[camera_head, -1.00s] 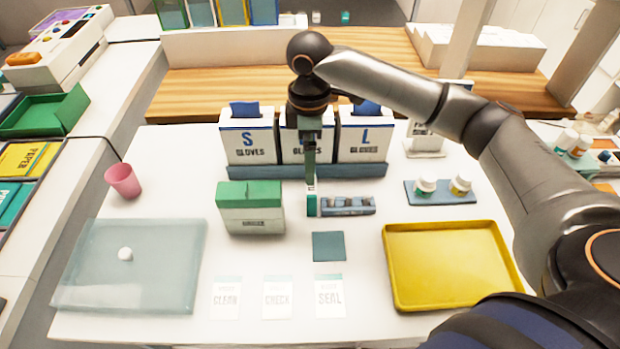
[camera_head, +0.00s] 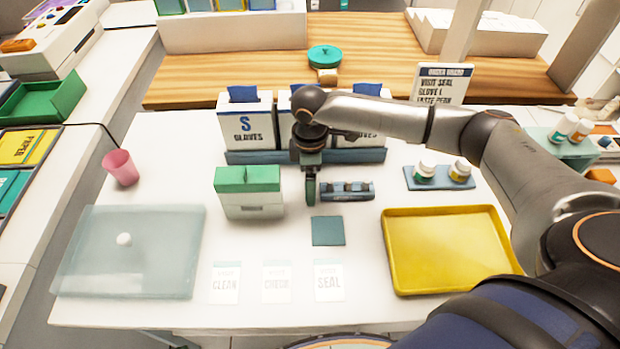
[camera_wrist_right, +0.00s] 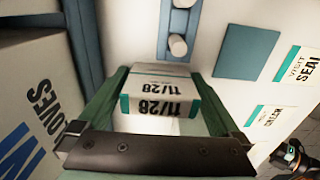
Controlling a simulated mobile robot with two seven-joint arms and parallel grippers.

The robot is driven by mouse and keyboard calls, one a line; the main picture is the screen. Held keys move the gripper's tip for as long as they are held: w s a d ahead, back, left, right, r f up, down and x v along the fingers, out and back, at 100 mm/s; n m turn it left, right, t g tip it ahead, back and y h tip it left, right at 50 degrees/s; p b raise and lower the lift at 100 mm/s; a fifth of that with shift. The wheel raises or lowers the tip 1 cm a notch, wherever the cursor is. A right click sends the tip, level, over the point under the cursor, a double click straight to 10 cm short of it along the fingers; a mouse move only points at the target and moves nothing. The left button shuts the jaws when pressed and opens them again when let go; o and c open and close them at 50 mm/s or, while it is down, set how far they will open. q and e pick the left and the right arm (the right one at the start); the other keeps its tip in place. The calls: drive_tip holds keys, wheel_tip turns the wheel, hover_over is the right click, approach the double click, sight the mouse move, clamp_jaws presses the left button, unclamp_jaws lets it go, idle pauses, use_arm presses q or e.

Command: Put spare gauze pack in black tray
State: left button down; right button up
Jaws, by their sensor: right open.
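A small white pack with teal ends, marked 11/28 (camera_wrist_right: 160,92), stands on the white table in the right wrist view; I take it as the spare gauze pack. My right gripper (camera_head: 310,200) points down, and in the right wrist view (camera_wrist_right: 158,100) its green fingers are open on either side of the pack. Whether they touch it I cannot tell. In the head view the gripper hides the pack. I cannot identify a black tray in either view. My left gripper is not in view.
A blue-grey holder (camera_head: 347,196) is right beside the gripper, with glove boxes (camera_head: 247,128) close behind. A green-topped box (camera_head: 248,207) is to the left. A yellow tray (camera_head: 400,285) is front right and a clear lidded tray (camera_head: 90,250) front left.

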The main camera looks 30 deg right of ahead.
drive_tip(key=shift+c, duration=0.2)
drive_tip(key=c, duration=1.1)
